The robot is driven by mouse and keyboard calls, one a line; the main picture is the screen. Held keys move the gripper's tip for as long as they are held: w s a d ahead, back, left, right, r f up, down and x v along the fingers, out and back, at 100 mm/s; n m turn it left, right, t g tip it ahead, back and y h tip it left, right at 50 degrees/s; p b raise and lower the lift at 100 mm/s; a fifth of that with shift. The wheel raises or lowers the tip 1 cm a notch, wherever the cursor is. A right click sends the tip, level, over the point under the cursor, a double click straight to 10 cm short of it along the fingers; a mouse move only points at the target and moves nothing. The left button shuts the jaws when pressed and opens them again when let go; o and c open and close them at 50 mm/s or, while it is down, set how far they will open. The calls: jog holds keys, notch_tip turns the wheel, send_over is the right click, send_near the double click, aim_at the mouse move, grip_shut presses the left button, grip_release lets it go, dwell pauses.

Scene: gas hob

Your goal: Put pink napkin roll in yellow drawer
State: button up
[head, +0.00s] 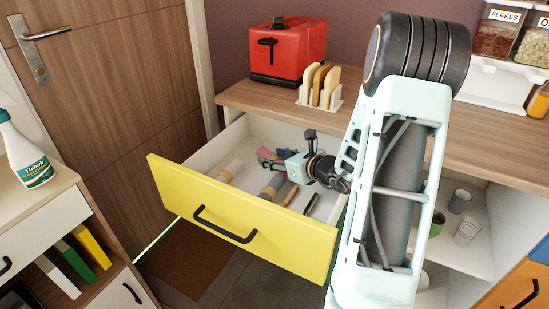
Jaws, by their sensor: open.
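The yellow drawer (180,196) is pulled open below the wooden counter, with its white inside showing. My gripper (284,160) is over or inside the drawer, pointing left, and its jaws are open. A small pink item (266,154), likely the pink napkin roll, is just left of the gripper, inside the drawer outline. Part of it may be hidden by the fingers. I cannot tell whether it touches a finger or rests on the drawer floor.
The drawer also holds a beige roll (231,169), a grey-brown roll (272,187) and dark slim items (311,204). A red toaster (286,48) and a toast rack (319,88) stand on the counter (250,97) behind. A shelf with cups (466,232) is at right.

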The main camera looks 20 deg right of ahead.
jog(key=shift+r, duration=0.1)
jog(key=shift+r+p, duration=0.2)
jog(key=shift+p, duration=0.1)
jog(key=p+v, duration=0.1)
jog(key=v, duration=0.6)
jog(key=shift+s+d+p, duration=0.1)
jog(key=shift+s+p, duration=0.15)
jog(key=shift+p, duration=0.1)
jog(key=shift+f, duration=0.1)
